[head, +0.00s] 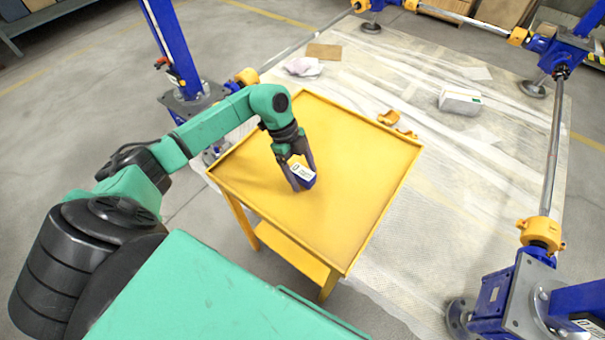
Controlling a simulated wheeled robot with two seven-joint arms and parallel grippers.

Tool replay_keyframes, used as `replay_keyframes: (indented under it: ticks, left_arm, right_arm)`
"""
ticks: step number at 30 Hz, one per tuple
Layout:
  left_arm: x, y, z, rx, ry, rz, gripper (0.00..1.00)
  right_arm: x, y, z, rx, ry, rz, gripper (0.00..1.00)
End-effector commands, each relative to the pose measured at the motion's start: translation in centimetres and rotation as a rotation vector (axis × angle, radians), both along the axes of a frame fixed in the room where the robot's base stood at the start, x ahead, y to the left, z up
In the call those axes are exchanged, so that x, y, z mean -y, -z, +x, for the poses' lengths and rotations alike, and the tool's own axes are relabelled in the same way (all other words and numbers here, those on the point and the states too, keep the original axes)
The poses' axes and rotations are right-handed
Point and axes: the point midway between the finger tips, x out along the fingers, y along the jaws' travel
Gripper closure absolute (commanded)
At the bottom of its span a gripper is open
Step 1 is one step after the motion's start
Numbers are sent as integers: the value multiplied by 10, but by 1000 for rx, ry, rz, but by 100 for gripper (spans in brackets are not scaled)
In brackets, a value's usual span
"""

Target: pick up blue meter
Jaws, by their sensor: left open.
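The blue meter (305,175) is a small blue box with a white face and stands on the yellow table (363,190), left of the middle of its top. My left gripper (302,180) reaches down over it from above, with one finger on each side of the meter. The jaws are open; whether a finger touches the meter cannot be told. The fingers hide part of the meter. My right gripper is not in view.
Blue screw jacks (172,45) with metal bars stand around a pale floor sheet (440,200). A white box (460,101) lies on the sheet. The table's right half is clear.

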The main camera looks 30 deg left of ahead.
Motion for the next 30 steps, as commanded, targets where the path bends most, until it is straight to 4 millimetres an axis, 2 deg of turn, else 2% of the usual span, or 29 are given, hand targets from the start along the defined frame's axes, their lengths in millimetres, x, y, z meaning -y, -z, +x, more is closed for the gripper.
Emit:
replay_keyframes:
  ticks: [2,6,8,15,18,20,27,30]
  left_arm:
    - [0,0,0,0,0,0,24]
    - [0,0,0,0,0,0,77]
    - [0,-1,0,0,0,0,100]
    - [0,-1,0,1,1,-1,100]
    - [0,-8,1,2,0,-1,100]
    - [0,-18,1,6,2,-2,100]
    - [0,-79,1,6,2,0,100]
    - [0,-95,1,3,1,-1,100]
  right_arm:
    - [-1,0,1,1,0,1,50]
    - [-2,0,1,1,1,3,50]
    - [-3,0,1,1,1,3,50]
    - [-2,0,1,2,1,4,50]
    - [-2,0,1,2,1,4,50]
    - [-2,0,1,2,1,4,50]
    - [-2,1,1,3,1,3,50]
    - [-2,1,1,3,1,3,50]
